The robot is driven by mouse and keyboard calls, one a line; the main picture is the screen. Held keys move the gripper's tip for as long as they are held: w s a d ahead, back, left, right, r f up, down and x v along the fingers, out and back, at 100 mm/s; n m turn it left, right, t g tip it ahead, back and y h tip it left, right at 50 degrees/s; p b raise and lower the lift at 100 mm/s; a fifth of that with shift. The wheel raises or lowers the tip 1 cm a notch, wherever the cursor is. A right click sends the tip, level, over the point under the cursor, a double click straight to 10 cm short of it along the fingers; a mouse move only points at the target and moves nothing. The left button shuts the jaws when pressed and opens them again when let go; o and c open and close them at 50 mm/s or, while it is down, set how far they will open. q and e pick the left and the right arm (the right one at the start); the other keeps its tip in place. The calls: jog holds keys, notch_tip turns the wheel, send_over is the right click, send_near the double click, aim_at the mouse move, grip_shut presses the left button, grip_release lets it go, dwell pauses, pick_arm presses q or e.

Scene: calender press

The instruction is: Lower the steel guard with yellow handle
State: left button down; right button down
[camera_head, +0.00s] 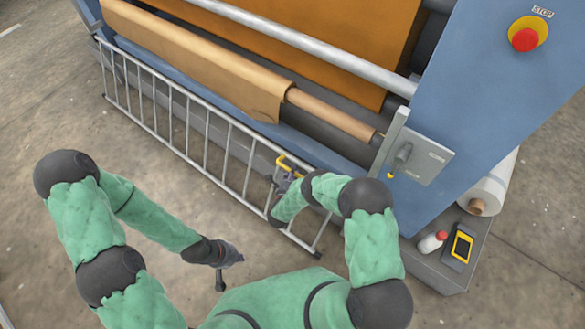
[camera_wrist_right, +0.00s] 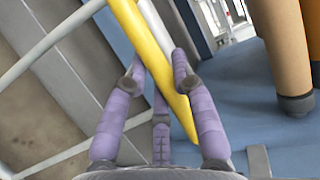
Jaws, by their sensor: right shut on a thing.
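The steel guard (camera_head: 180,110) is a ladder-like rail frame along the front of the blue press. Its yellow handle (camera_head: 283,160) is on the guard's top rail near the right end. My right gripper (camera_head: 285,182) is at this handle. In the right wrist view the yellow handle (camera_wrist_right: 148,50) runs diagonally between the purple fingers of my right gripper (camera_wrist_right: 158,78), which are shut on it. My left gripper (camera_head: 222,272) hangs low over the floor, apart from the guard, and its fingers are too small to read.
The press carries a tan roll (camera_head: 200,65) behind the guard. A control plate with a lever (camera_head: 402,155) and a red stop button (camera_head: 525,38) are on the right. A white bottle (camera_head: 432,243) and a yellow-black device (camera_head: 460,246) stand at lower right. The floor before the guard is clear.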

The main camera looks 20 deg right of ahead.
jog(key=shift+f, duration=0.5)
jog(key=c, duration=1)
grip_release()
jog(key=v, duration=1.2)
